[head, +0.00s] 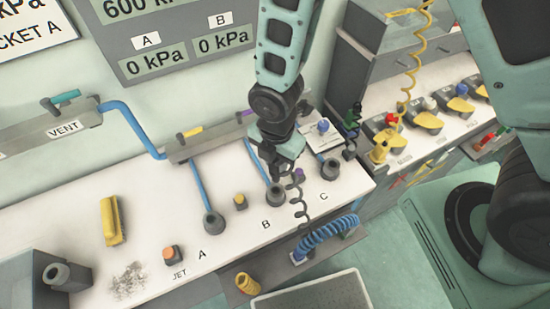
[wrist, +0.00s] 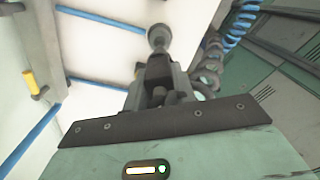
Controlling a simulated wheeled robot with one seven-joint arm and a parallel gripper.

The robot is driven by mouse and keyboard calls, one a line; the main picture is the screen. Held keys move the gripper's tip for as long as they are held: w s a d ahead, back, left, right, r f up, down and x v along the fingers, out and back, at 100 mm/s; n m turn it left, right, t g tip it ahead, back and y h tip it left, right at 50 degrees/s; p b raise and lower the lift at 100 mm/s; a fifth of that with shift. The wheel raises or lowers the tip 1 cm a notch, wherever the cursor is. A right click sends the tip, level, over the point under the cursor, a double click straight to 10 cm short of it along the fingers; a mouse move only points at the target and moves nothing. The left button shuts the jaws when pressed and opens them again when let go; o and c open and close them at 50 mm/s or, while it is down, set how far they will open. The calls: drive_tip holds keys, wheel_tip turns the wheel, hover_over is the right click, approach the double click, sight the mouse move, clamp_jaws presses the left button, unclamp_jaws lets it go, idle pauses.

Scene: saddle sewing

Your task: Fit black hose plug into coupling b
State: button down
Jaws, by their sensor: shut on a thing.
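My gripper (head: 275,168) is shut on the black hose plug and is held over the bench near coupling B (head: 276,197). In the wrist view, the dark plug (wrist: 159,68) sits between the jaws (wrist: 160,92). A grey round coupling at the end of a blue hose, which appears to be coupling B (wrist: 158,36), lies just beyond it. The dark coiled hose (head: 298,200) hangs beside my gripper; it also shows in the wrist view (wrist: 210,72). Whether plug and coupling touch cannot be told, and the plug is mostly hidden in the head view.
Coupling A (head: 213,222) stands left of B, with a small yellow knob (head: 240,201) between them. Coupling C (head: 330,168) is to the right. A blue coiled hose (head: 328,236) lies at the bench front. The pressure panel (head: 180,40) shows 0 kPa for A and B.

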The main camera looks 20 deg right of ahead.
sight(276, 180)
drive_tip(key=shift+f, duration=0.1)
idle(0.3)
drive_tip(key=shift+f+b, duration=2.15)
drive_tip(key=shift+f, duration=0.25)
drive_tip(key=shift+f+b, duration=1.9)
drive_tip(key=shift+f, duration=0.35)
drive_tip(key=c, duration=1.1)
unclamp_jaws()
wheel_tip(276, 180, up, 18)
drive_tip(key=shift+f, duration=0.25)
drive_tip(key=shift+b, duration=0.3)
